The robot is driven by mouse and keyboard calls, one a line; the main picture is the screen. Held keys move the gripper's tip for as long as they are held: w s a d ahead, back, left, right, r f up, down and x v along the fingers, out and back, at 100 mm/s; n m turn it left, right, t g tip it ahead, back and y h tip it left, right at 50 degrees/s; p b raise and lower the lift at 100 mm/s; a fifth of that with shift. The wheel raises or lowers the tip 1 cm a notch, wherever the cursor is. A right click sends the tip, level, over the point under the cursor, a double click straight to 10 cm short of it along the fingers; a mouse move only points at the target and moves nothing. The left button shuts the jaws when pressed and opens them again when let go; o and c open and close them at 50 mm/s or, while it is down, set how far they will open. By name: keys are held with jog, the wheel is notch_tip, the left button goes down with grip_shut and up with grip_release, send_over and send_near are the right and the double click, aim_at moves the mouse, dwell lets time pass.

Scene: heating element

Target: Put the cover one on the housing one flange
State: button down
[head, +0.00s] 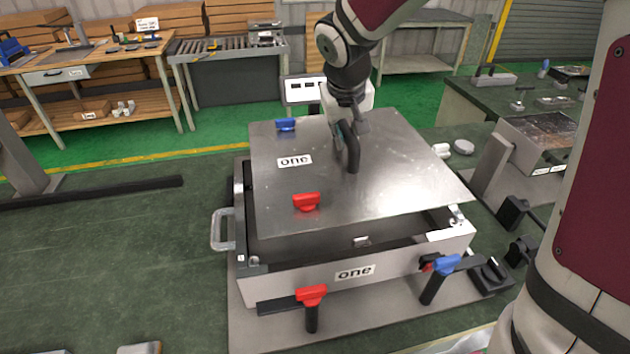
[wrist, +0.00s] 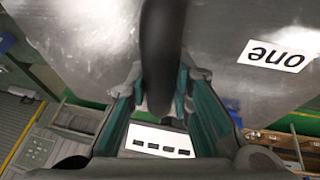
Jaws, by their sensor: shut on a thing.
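The cover one (head: 395,185) is a flat grey metal plate with a "one" label, a red clip and a blue clip. My gripper (head: 347,150) is shut on its black handle, and the handle also shows between the fingers in the wrist view (wrist: 163,50). The housing one (head: 310,284) is an open metal box with a "one" label on its front wall. The cover hangs above the housing, slightly turned and shifted toward the back, with a gap at the front showing the dark inside. The far flange is hidden under the cover.
A red-handled clamp (head: 312,296) and a blue-handled clamp (head: 445,265) stand at the housing's front. A side handle (head: 222,230) sticks out at left. Black fittings (head: 513,212) lie at right.

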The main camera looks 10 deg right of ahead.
aim_at(342, 154)
jog(key=f, duration=0.6)
jog(key=shift+w+a+b, duration=0.2)
jog(key=shift+w+b, duration=0.05)
jog(key=shift+b, duration=0.05)
notch_tip(342, 154, down, 4)
jog(key=shift+r+b, duration=0.1)
jog(key=shift+b, duration=0.2)
jog(key=c, duration=1.4)
grip_release()
jog(key=shift+s, duration=0.1)
jog(key=shift+c, duration=0.2)
